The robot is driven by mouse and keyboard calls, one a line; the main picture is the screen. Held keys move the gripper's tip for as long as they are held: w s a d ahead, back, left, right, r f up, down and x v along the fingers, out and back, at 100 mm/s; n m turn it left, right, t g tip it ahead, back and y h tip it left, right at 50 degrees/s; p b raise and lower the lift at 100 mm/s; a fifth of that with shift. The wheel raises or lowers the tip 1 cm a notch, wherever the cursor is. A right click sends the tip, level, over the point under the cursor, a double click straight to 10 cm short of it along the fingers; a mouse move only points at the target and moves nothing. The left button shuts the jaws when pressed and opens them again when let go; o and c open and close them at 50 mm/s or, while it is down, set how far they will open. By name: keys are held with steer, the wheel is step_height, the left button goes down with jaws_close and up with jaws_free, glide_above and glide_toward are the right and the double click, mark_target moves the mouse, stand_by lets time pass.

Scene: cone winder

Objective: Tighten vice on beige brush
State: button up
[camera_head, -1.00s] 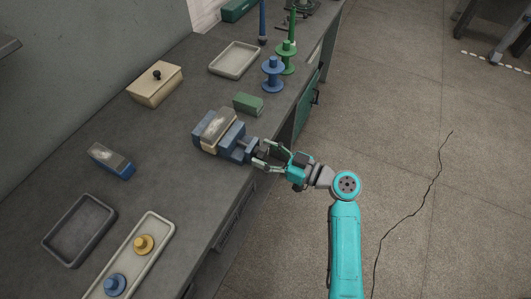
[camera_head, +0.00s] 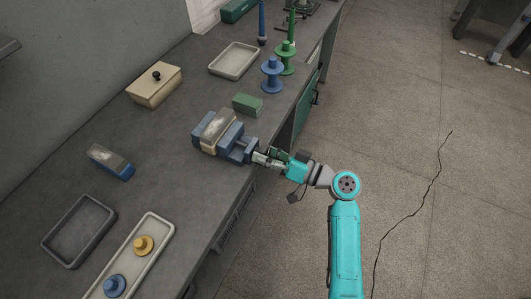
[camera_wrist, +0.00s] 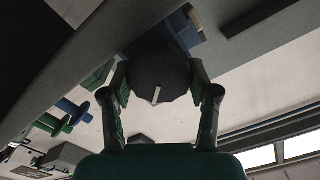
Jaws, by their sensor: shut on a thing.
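The beige brush (camera_head: 217,130), with a worn grey top, sits between the blue jaws of the vice (camera_head: 230,139) near the bench edge. The vice's dark round knob (camera_wrist: 157,72) faces my gripper. My gripper (camera_wrist: 159,85) is shut on this knob, one finger on each side, and a pale mark shows on the knob's face. In the head view my gripper (camera_head: 262,159) reaches in from the right to the vice's front end, where the knob is mostly hidden. Whether the jaws press firmly on the brush cannot be told.
A green block (camera_head: 248,103), a blue spool (camera_head: 272,76) and a green spool (camera_head: 286,58) stand behind the vice. A blue brush (camera_head: 111,161), a beige lidded box (camera_head: 155,84) and trays are on the bench (camera_head: 170,210). Open floor lies right.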

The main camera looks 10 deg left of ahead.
stand_by(0.3)
steer(key=o, duration=1.2)
steer(key=shift+c, duration=0.2)
steer(key=v, duration=1.2)
